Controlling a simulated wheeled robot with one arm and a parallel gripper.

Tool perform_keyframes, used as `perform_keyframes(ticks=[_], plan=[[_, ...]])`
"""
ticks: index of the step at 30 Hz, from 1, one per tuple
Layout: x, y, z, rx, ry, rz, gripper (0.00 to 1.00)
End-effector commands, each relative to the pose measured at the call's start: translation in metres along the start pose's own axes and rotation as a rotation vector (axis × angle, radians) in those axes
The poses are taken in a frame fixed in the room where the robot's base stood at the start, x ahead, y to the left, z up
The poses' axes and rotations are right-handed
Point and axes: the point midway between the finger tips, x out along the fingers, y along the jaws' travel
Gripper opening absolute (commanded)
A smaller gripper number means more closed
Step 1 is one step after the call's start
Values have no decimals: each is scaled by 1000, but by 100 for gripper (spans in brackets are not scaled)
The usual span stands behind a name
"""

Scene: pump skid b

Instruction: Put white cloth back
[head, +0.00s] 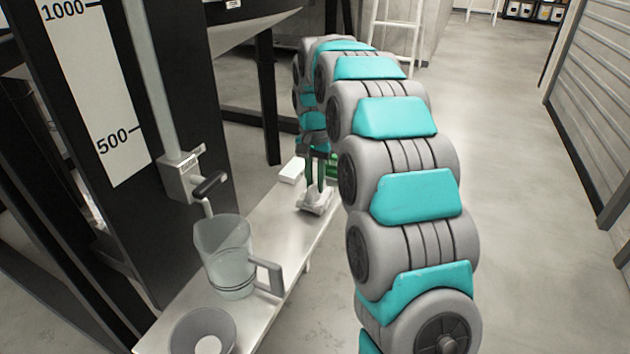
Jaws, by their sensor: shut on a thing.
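The white cloth (314,203) is a crumpled piece at the right edge of the narrow metal bench (262,226). My gripper (316,188) points down at it from above, its dark fingers shut on the cloth. The cloth is at or just above the bench top; I cannot tell if it rests on it. Part of the cloth is hidden by the fingers.
A clear jug (226,258) with a handle and a funnel or bowl (203,333) stand on the near bench. A small white box (291,170) and a green item (332,166) are near my gripper. A valve handle (210,184) juts out above the jug. Open floor lies right.

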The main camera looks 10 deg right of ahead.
Motion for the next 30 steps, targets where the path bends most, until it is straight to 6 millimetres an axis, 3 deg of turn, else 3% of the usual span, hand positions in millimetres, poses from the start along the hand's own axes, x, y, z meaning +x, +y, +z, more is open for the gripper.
perform_keyframes(ticks=[16, 17, 18, 26, 30], plan=[[5, 0, 0, 0, 0, 0, 0], [5, 0, 0, 0, 0, 0, 22], [5, 0, 0, 0, 0, 0, 27], [5, 0, 0, 0, 0, 0, 56], [5, 0, 0, 0, 0, 0, 56]])
